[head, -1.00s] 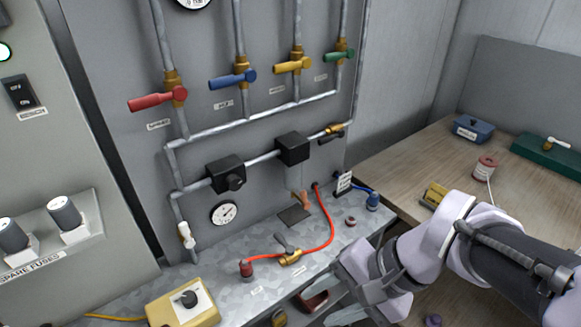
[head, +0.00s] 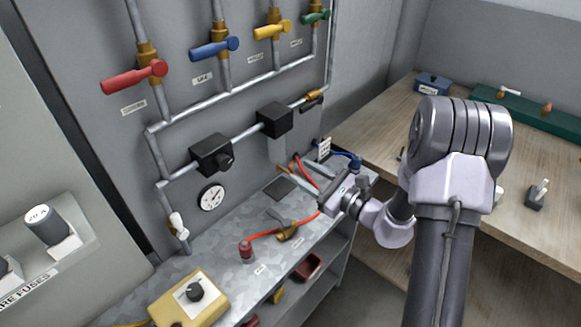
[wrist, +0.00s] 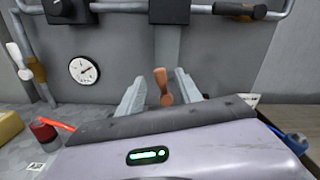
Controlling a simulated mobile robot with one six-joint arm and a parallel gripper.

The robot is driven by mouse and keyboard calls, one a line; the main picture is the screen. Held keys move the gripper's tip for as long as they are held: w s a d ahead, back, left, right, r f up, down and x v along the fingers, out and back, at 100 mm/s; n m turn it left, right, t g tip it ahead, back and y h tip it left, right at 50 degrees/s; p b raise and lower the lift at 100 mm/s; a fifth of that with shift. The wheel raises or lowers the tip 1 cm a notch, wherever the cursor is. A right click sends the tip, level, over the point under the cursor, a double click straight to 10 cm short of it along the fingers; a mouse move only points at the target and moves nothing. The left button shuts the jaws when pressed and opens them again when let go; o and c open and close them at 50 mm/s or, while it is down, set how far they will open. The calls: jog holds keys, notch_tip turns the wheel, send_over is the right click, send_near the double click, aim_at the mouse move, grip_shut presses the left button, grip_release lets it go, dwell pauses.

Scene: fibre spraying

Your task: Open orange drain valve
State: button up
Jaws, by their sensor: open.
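The orange drain valve handle (wrist: 161,84) stands upright at the panel in the wrist view, low and near the middle. My gripper (wrist: 160,77) is open, with one pale finger on each side of the handle and a visible gap to both. I cannot tell how deep the handle sits between the fingers. In the head view my gripper (head: 290,173) reaches toward the panel foot, above the metal bench. There its fingers and wrist crowd the valve, so the handle is hard to make out.
A red hose (head: 266,235) and a brass valve (head: 287,233) lie on the bench (head: 222,262) below my gripper. A black box (head: 275,120) on the pipe hangs above. A small label stand (head: 324,149) and a blue fitting (head: 354,163) are close on the right.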

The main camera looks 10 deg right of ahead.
aim_at(293, 166)
jog(key=x, duration=0.5)
jog(key=shift+w, duration=0.1)
